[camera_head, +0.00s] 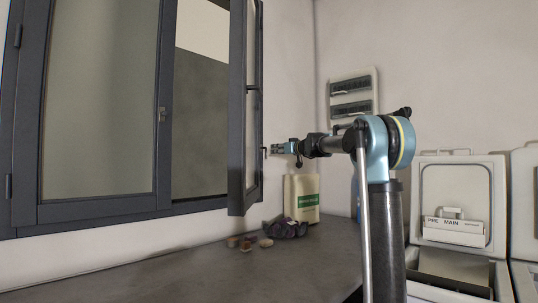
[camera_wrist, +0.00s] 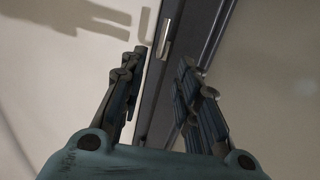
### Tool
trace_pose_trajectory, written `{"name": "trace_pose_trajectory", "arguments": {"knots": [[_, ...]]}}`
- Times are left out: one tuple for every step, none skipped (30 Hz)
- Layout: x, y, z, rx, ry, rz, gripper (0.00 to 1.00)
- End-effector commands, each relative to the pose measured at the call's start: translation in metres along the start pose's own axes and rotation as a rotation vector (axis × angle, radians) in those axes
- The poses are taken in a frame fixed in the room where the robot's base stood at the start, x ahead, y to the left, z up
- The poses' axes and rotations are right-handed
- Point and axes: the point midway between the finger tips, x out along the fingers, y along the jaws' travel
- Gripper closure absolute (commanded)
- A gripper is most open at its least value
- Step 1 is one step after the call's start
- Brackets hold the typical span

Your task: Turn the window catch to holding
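The grey-framed window has a left pane (camera_head: 100,100) and an open sash (camera_head: 238,110) swung out into the room. A small dark hooked piece, apparently the catch (camera_head: 264,152), shows beside the sash's edge, just left of my gripper (camera_head: 277,149). In the wrist view, my gripper (camera_wrist: 160,95) is open, its fingers apart and empty. Beyond the fingertips is a dark frame edge with a small pale metal piece (camera_wrist: 166,36). I cannot tell whether this is the same catch, or how it is turned. Another small fitting (camera_head: 162,114) sits on the left pane's frame.
A dark counter (camera_head: 180,275) runs below the window. On it are several brown lumps (camera_head: 246,246), a dark purple object (camera_head: 285,228) and a cream bag with a green label (camera_head: 302,198). White toploaders (camera_head: 455,200) stand at right. A breaker panel (camera_head: 353,95) is on the wall.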

Motion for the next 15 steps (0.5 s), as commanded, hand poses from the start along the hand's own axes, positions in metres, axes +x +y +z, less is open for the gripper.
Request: {"name": "trace_pose_trajectory", "arguments": {"knots": [[0.009,0.0,0.0,0.0,0.0,-0.001,0.7],[0.013,0.0,0.0,0.0,0.0,-0.001,0.7],[0.02,0.0,0.0,0.0,0.0,0.0,0.7],[0.024,0.0,0.0,0.0,0.0,0.0,0.7],[0.029,0.0,0.0,0.0,0.0,-0.001,0.7],[0.035,0.0,0.0,0.0,0.0,-0.001,0.7],[0.04,0.0,0.0,0.0,0.0,-0.002,0.7],[0.044,0.0,0.0,0.0,0.0,-0.001,0.7],[0.05,0.0,0.0,0.0,0.0,-0.001,0.7],[0.054,0.0,0.0,0.0,0.0,0.0,0.7],[0.058,0.0,0.0,0.0,0.0,0.0,0.7],[0.062,0.0,0.0,0.0,0.0,0.0,0.7],[0.065,0.0,0.0,0.0,0.0,0.0,0.7],[0.068,0.0,0.0,0.0,0.0,0.0,0.7],[0.072,0.0,0.0,0.0,0.0,-0.001,0.7]]}}
